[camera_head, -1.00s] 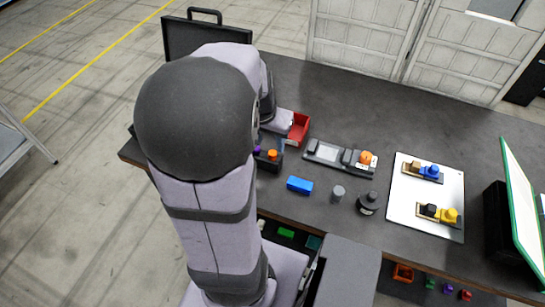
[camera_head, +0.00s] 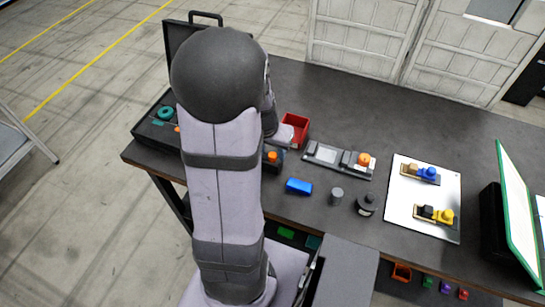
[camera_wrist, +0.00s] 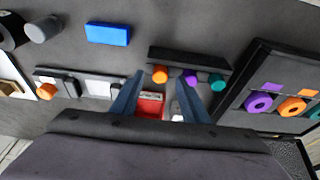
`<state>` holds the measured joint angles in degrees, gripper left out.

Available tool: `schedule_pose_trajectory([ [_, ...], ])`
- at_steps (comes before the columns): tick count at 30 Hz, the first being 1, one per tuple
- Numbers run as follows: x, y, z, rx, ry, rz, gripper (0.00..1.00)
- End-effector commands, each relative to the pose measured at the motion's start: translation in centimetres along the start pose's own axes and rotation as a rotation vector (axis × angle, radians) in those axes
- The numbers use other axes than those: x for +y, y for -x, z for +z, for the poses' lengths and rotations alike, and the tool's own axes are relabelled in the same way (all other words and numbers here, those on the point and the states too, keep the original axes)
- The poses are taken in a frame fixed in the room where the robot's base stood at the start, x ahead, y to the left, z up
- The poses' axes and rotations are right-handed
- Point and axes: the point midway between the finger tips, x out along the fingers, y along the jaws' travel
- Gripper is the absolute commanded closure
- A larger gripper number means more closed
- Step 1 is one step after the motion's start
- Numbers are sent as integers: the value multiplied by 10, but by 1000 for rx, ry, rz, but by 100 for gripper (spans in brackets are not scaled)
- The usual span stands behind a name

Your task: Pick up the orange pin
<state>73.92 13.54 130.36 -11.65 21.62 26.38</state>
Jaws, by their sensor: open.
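An orange pin (camera_wrist: 160,74) stands in a dark rack (camera_wrist: 170,56) beside a purple pin (camera_wrist: 191,77) and a teal pin (camera_wrist: 216,82) in the wrist view. It also shows in the head view (camera_head: 272,156), just right of my arm. My gripper (camera_wrist: 163,78) is open and empty, its two fingertips pointing toward the rack. The orange pin appears between the fingertips, nearer the left one; the purple pin is by the right one. I cannot tell the height gap. My gripper is hidden behind my arm in the head view.
A red bin (camera_head: 295,128) stands behind the rack. A blue block (camera_head: 299,186) and a grey cylinder (camera_head: 336,195) lie in front. A fixture (camera_head: 323,155) holds another orange piece (camera_head: 364,159). An open case (camera_wrist: 272,85) with purple and orange parts is close by.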

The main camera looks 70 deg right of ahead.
Motion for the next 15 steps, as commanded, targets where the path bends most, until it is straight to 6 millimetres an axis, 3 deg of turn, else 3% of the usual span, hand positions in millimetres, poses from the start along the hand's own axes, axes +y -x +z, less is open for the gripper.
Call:
schedule_pose_trajectory([
  [6, 0, -15, 0, 0, 0, 0, 59],
  [15, 0, -17, 0, 1, 0, -1, 61],
])
